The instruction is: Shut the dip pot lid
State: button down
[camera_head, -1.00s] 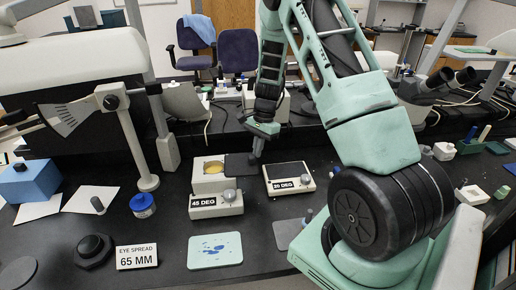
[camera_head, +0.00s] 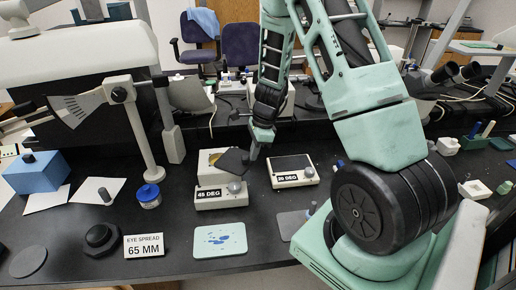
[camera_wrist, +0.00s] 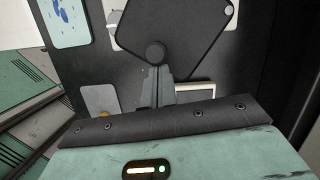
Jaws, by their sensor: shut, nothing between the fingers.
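The dip pot (camera_head: 211,178) is a pale box labelled 45 DEG with a silver ball at its front right. Its dark, flat lid (camera_head: 235,159) lies askew over the right part of the opening, and some yellow inside shows at the left. In the wrist view the lid (camera_wrist: 180,32) is a black rounded plate with a round knob (camera_wrist: 155,52) at its near corner. My gripper (camera_head: 253,155) is at the right side of the lid. In the wrist view its fingers (camera_wrist: 156,74) are shut and empty, right beside the knob; contact is unclear.
A similar pale box labelled 20 DEG (camera_head: 291,172) stands just right of my gripper. A card with blue blotches (camera_head: 219,240) lies in front of the pot. A blue jar (camera_head: 148,196) and an EYE SPREAD sign (camera_head: 144,245) stand to the left.

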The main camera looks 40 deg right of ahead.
aim_at(224, 167)
jog(key=a+m, duration=0.1)
jog(key=m, duration=0.1)
jog(key=a+m, duration=0.1)
jog(key=a, duration=0.1)
jog(key=w+a+m+t+h, duration=0.1)
jog(key=a+m, duration=0.1)
jog(key=shift+a+m, duration=0.15)
jog(key=shift+m, duration=0.15)
jog(key=w+a+m, duration=0.1)
jog(key=w+a+m+p, duration=0.1)
jog(key=m, duration=0.1)
jog(key=shift+a+m+h+p, duration=0.3)
jog(key=shift+h, duration=0.1)
jog(key=shift+w+a+p, duration=0.3)
jog(key=shift+w+a, duration=0.15)
jog(key=shift+w, duration=0.05)
